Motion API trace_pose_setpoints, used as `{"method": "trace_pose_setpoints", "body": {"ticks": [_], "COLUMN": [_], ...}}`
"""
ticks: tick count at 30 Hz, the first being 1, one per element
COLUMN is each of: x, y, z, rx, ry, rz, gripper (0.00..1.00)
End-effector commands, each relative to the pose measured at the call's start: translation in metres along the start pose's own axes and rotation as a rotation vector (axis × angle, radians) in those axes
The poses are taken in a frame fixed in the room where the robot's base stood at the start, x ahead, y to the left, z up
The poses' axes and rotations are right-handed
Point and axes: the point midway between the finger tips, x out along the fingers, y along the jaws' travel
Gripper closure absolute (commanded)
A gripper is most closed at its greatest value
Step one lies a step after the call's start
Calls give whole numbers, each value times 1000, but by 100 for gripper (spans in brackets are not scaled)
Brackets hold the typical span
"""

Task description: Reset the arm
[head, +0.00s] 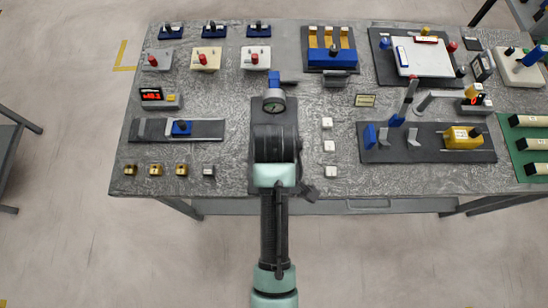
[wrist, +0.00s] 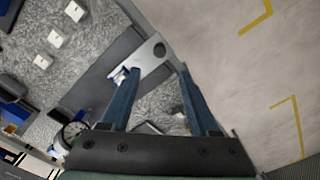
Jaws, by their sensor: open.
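My arm reaches up from the bottom middle of the head view and over the front of the workbench (head: 225,165). In that view its own links hide the fingers. In the wrist view my gripper (wrist: 156,70) shows two blue-grey fingers spread well apart, with nothing held between them. Beyond the fingertips is a light grey plate (wrist: 149,56) with a dark round hole, on a dark mat (wrist: 107,67). A small blue and white part beside the left fingertip is partly hidden.
A round gauge (head: 274,95) stands just beyond my arm. White cubes (head: 329,146) are to its right, near a dark board with a yellow block (head: 462,137). A blue block (head: 181,128) sits on a rail at left. Floor in front is clear.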

Motion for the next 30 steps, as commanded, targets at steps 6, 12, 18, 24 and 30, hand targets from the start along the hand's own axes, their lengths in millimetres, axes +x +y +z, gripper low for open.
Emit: {"method": "trace_pose_setpoints", "body": {"ticks": [6,12,18,24,30], "x": [-17,-18,-18,-17,-44], "y": [0,0,0,0,33], "z": [0,0,0,0,-37], "rx": [0,0,-1,-1,61], "ry": [0,0,0,0,152], "rz": [0,0,0,0,134], "gripper": [39,39,39,39,39]}}
